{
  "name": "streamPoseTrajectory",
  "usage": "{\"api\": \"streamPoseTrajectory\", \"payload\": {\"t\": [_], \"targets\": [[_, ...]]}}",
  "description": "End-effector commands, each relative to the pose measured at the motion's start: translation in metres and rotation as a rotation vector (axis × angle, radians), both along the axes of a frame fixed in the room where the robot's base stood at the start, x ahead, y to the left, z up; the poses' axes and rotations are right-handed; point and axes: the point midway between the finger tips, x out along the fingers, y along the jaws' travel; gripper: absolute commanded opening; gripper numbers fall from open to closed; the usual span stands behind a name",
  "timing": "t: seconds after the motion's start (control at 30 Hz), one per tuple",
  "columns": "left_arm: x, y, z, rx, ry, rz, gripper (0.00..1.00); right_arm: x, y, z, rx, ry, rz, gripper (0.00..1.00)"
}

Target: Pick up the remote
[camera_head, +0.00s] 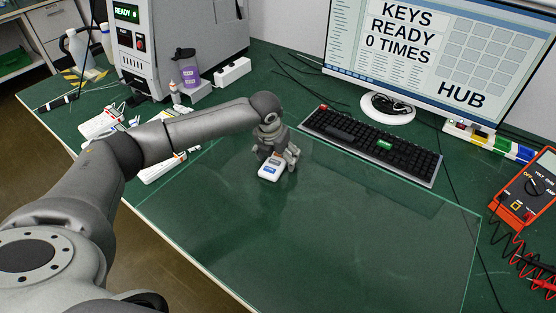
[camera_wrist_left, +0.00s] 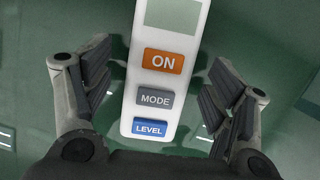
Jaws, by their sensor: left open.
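The remote is white with an orange ON button, a grey MODE button and a blue LEVEL button. In the head view the remote (camera_head: 270,170) lies on the glass sheet on the green table. In the left wrist view the remote (camera_wrist_left: 150,110) runs lengthwise between the fingers. My left gripper (camera_head: 277,158) is open, right above it and partly covering its far end. In the wrist view the left gripper (camera_wrist_left: 160,85) has one finger on each side, with a gap to the remote on the right. My right gripper is not in view.
A black keyboard (camera_head: 370,142) lies just right of the gripper, below a monitor (camera_head: 440,50). A grey machine (camera_head: 170,45) stands at the back left. More white remotes or devices (camera_head: 100,122) lie left, partly behind my arm. A red multimeter (camera_head: 525,190) lies right. The front glass is clear.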

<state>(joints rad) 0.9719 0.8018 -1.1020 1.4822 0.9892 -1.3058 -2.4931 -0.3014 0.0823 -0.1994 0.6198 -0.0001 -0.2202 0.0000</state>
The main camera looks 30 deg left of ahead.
Motion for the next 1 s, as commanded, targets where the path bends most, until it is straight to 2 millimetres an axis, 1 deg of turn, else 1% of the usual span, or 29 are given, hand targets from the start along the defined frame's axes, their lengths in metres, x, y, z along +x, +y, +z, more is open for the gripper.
{"api": "streamPoseTrajectory", "payload": {"t": [0.2,0.6,0.87,1.0], "targets": [[0.0004,0.0001,-0.0008,0.0,-0.001,0.0,0.79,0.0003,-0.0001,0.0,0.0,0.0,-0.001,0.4],[0.0003,0.0003,-0.0003,0.001,-0.001,0.0,0.27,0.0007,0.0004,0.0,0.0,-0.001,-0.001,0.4],[0.0007,0.0003,0.0011,0.0,-0.002,0.0,0.27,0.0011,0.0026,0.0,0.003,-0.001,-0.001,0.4],[0.001,0.0003,0.0082,0.0,-0.003,0.0,0.27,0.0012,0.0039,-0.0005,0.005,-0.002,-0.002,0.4]]}}
